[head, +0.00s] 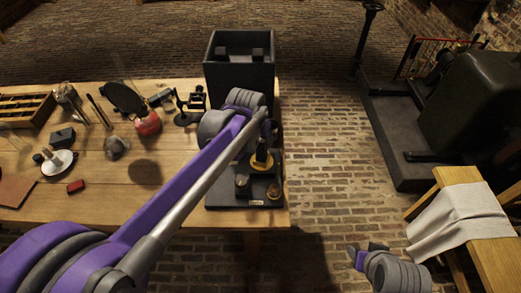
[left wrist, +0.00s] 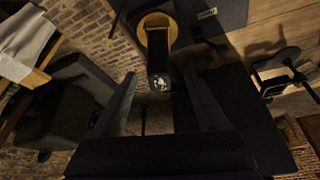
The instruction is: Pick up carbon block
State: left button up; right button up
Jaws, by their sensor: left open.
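A dark upright block, which looks like the carbon block (left wrist: 160,55), stands on a round yellow disc (left wrist: 149,22) in the left wrist view. In the head view the disc (head: 262,168) sits on a black board (head: 228,196) at the table's right end. My left gripper (left wrist: 160,76) is open above the block. Its two dark fingers show on either side of the block's end in the left wrist view, and I cannot tell whether they touch it. In the head view my left arm hides much of this spot. My right gripper (head: 366,249) is off the table at lower right.
A large black open box (head: 239,78) stands behind the board. The wooden table (head: 185,197) holds a red round item (head: 148,123), a small dark block (head: 63,138) and a white dish (head: 57,163) to the left. A cloth (head: 457,217) covers a wooden stand at right.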

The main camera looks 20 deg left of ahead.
pick_arm(q)
jog(key=x, duration=0.2)
jog(key=shift+w+f, duration=0.15)
jog(key=shift+f, duration=0.25)
jog(key=x, duration=0.6)
jog(key=shift+w+d+r, duration=0.1)
jog(key=shift+w, duration=0.1)
grip_shut()
